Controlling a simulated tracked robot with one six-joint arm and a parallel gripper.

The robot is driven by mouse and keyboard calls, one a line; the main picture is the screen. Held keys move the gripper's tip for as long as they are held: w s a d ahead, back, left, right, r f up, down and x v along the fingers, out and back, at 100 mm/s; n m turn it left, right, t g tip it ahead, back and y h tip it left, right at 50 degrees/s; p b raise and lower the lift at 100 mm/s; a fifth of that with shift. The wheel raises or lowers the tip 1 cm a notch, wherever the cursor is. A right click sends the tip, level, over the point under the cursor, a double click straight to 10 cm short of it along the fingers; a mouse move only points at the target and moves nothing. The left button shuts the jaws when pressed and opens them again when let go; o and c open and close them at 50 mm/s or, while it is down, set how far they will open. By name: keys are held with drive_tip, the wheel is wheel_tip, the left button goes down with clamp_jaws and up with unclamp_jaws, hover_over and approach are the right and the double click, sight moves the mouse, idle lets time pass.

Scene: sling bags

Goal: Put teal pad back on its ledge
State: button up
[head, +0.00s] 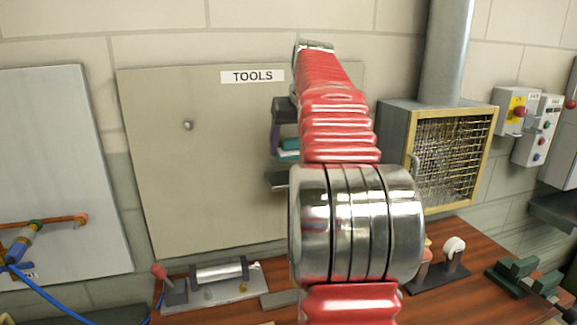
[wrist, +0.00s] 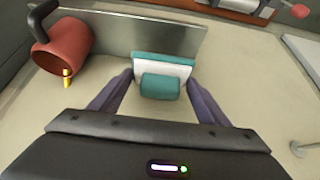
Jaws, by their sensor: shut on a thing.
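The teal pad (wrist: 160,86) has a white layer and sits between the two purple fingers of my gripper (wrist: 160,78), which is shut on it. In the head view the teal pad (head: 289,154) shows partly beside my red arm, with my gripper (head: 276,140) hanging down around it. A grey metal ledge (head: 277,181) juts from the tool board just below the pad, with a small gap visible between them. In the wrist view the ledge (wrist: 150,34) lies just beyond the pad. My arm hides the ledge's right part in the head view.
A red mug-like thing (wrist: 64,46) with a dark handle and yellow tag is beside the ledge's left end in the wrist view. The beige tool board (head: 205,170) has a round knob (head: 187,125). A mesh-fronted box (head: 455,155) stands at right. The wooden bench below holds fixtures.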

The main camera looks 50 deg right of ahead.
drive_tip(key=shift+f, duration=1.1)
drive_tip(key=shift+f, duration=0.1)
wheel_tip(320, 180, down, 2)
drive_tip(key=shift+f, duration=0.25)
drive_tip(key=shift+w+f, duration=0.15)
drive_tip(key=shift+f, duration=0.3)
drive_tip(key=o, duration=1)
drive_tip(key=shift+f, duration=0.1)
drive_tip(key=shift+d, duration=0.1)
drive_tip(key=v, duration=1.2)
